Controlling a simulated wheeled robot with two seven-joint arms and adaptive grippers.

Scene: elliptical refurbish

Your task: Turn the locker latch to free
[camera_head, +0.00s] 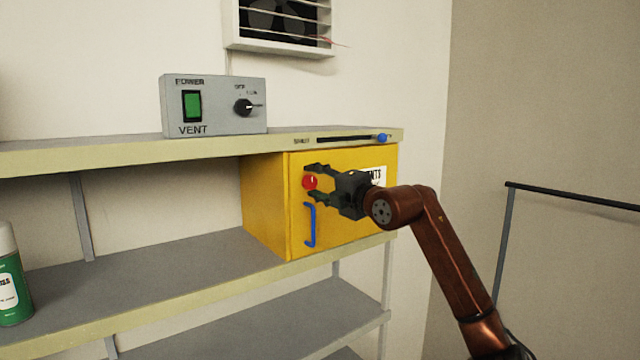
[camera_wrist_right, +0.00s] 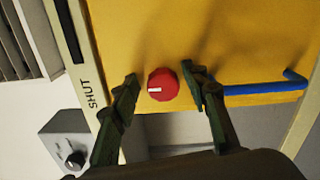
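The yellow locker (camera_head: 267,205) stands on the shelf, its door closed. Its latch is a round red knob (camera_head: 309,182) with a white mark, on the door above a blue handle (camera_head: 310,226). My right gripper (camera_head: 312,182) is open in front of the door, one finger above the knob and one below. In the right wrist view the red knob (camera_wrist_right: 163,84) lies between the two spread fingertips of the gripper (camera_wrist_right: 162,82); contact is not visible. The blue handle (camera_wrist_right: 262,88) is just beyond one finger. My left gripper is out of view.
A grey vent control box (camera_head: 213,105) with a green switch stands on the top shelf. A slider with a blue knob (camera_head: 382,138) is on the shelf edge above the locker. A green spray can (camera_head: 13,285) stands at left. A dark rail (camera_head: 570,196) is at right.

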